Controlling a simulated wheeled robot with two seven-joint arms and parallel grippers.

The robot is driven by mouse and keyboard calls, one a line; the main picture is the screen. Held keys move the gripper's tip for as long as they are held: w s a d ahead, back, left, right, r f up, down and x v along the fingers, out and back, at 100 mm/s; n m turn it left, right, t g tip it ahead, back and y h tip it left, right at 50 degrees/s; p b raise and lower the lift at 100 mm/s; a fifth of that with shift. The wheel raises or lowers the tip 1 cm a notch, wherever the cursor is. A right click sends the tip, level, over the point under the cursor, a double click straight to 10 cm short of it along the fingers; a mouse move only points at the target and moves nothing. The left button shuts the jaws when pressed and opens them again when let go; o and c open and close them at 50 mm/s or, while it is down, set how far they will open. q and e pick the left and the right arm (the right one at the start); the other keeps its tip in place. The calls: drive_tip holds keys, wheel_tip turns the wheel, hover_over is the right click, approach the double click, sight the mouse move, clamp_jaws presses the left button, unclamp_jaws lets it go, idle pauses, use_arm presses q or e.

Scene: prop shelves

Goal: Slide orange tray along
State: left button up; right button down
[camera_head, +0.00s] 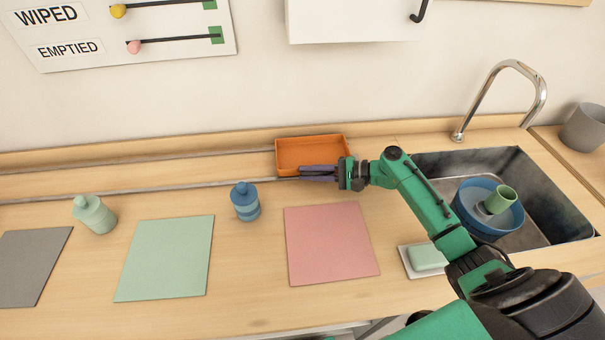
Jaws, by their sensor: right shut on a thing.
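The orange tray (312,142) sits on the wooden rail (150,172) that runs along the back of the counter. It is above the pink mat and left of the sink. My right gripper (305,172) reaches in from the right, with its fingers pointing left at the tray's front edge. It is shut on the tray's front side near the right end; the exact contact is partly hidden by the fingers. The tray looks empty. My left gripper is not in view.
A blue bottle (245,202) and a pale green bottle (94,214) stand left of the tray, in front of the rail. Pink (330,243), green (165,258) and grey (32,266) mats lie on the counter. The sink (535,205) is right. The rail left of the tray is clear.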

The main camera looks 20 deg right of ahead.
sight(329, 173)
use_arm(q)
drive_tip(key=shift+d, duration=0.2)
use_arm(e)
drive_tip(key=shift+w+d, duration=0.1)
drive_tip(key=shift+d, duration=0.05)
drive_tip(key=c, duration=1.1)
unclamp_jaws()
drive_tip(key=shift+o, duration=1.2)
drive_tip(key=shift+d, duration=0.1)
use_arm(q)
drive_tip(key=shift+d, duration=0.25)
use_arm(e)
drive_tip(key=shift+s+d, duration=0.1)
drive_tip(key=shift+s, duration=0.1)
drive_tip(key=shift+s+d, duration=0.1)
drive_tip(key=b+v, duration=0.1)
drive_tip(key=v, duration=0.6)
drive_tip(key=shift+s+d+b, duration=0.1)
drive_tip(key=shift+b, duration=0.3)
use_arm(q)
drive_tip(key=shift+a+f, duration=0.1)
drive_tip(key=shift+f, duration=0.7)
use_arm(e)
drive_tip(key=shift+r, duration=0.1)
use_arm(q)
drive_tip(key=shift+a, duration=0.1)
